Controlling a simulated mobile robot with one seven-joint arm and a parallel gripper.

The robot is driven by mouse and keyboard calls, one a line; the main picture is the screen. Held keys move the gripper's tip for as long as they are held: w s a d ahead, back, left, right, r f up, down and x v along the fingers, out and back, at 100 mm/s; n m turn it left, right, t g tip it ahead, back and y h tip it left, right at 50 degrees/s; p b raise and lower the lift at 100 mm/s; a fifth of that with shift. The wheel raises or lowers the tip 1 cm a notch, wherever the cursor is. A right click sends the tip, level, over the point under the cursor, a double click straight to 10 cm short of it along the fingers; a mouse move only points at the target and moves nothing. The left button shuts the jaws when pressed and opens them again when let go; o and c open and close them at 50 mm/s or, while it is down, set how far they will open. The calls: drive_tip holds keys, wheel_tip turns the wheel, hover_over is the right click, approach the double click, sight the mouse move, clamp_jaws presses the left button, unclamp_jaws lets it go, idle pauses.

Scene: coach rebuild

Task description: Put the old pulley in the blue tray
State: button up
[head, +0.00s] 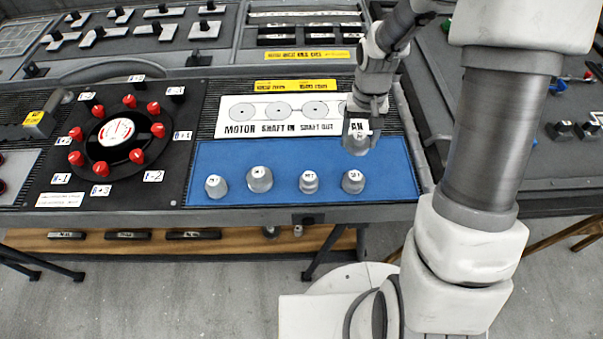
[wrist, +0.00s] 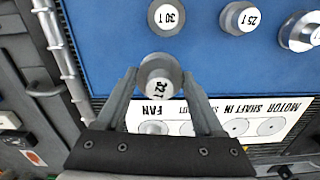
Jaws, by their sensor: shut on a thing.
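My gripper (head: 359,137) is shut on a grey metal pulley (wrist: 158,77), whose white label reads 32 T in the wrist view. The fingers (wrist: 158,90) grip it from both sides. In the head view the held pulley is over the far right part of the blue tray (head: 230,160); I cannot tell its height above the surface. Several other grey pulleys stand in a row on the tray. The rightmost (head: 352,181) is labelled 30 T in the wrist view (wrist: 167,16), and beside it is a 25 T one (wrist: 239,17).
A white board (head: 240,110) marked MOTOR, SHAFT IN, SHAFT OUT and FAN, with printed circles, lies behind the tray. A black dial panel with red knobs (head: 116,131) is to the left. The tray is clear between the pulley row and the board.

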drive_tip(key=s+d+r+m+b, duration=0.2)
drive_tip(key=s+d+m+b, duration=0.1)
drive_tip(key=d+m, duration=0.4)
drive_tip(key=s+d+r+m+b, duration=0.2)
drive_tip(key=s+d+r+m, duration=0.15)
drive_tip(key=d+m, duration=0.35)
drive_tip(key=m+b, duration=0.1)
hover_over(384, 149)
wheel_tip(384, 149, down, 8)
drive_tip(key=shift+r, duration=0.1)
drive_tip(key=shift+f+b, duration=0.55)
drive_tip(key=shift+f, duration=1.5)
drive_tip(key=shift+f, duration=0.2)
drive_tip(key=o, duration=1.5)
drive_tip(key=shift+r, duration=0.2)
